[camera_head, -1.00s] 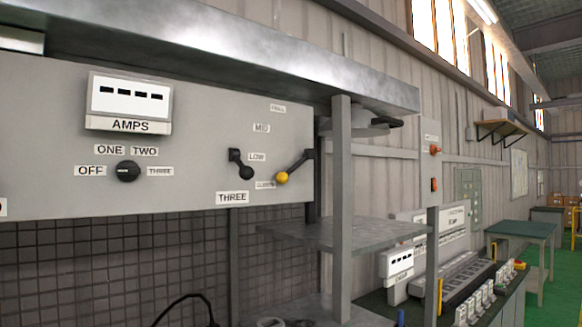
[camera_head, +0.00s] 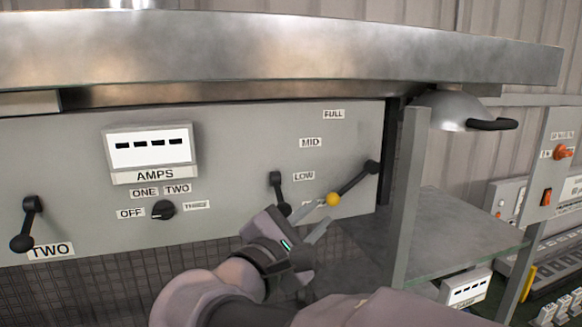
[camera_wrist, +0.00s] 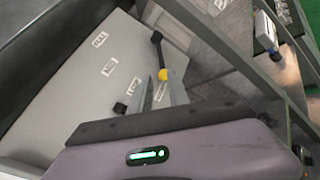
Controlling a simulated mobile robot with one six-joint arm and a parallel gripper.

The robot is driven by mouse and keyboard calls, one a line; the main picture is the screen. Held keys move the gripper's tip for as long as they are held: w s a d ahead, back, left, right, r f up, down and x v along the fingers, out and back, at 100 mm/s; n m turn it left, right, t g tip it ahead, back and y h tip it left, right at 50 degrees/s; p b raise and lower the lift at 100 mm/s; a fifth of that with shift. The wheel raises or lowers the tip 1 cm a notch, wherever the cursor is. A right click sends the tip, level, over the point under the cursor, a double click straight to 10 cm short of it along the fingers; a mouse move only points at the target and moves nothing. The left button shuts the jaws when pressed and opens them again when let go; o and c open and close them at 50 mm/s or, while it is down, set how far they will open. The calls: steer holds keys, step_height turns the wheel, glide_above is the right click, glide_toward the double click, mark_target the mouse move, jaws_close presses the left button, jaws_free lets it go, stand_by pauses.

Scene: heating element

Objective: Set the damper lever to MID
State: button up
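The damper lever (camera_head: 352,183) is a dark arm with a yellow ball knob (camera_head: 333,200), pivoted at the right end of the grey panel. It slants down and left from its pivot, with the knob below the LOW label (camera_head: 304,176), near a lowest label that is partly hidden. The MID label (camera_head: 310,142) and FULL label (camera_head: 334,114) are higher up. My gripper (camera_head: 315,219) is just below and left of the knob. In the wrist view my gripper (camera_wrist: 161,91) has its fingers apart, with the yellow knob (camera_wrist: 163,75) near their tips; contact is unclear.
A black lever (camera_head: 278,188) is just left of my gripper, close to it. A rotary knob (camera_head: 163,210), an AMPS meter (camera_head: 150,147) and the TWO lever (camera_head: 27,225) are farther left. A grey post (camera_head: 408,200) and shelf (camera_head: 455,240) stand to the right.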

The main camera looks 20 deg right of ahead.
mark_target(350, 185)
steer(key=p+x, duration=0.2)
steer(key=x, duration=1.4)
steer(key=shift+w+d+f, duration=0.15)
steer(key=shift+w+d, duration=0.1)
steer(key=shift+c, duration=0.4)
jaws_close()
steer(key=shift+a, duration=0.1)
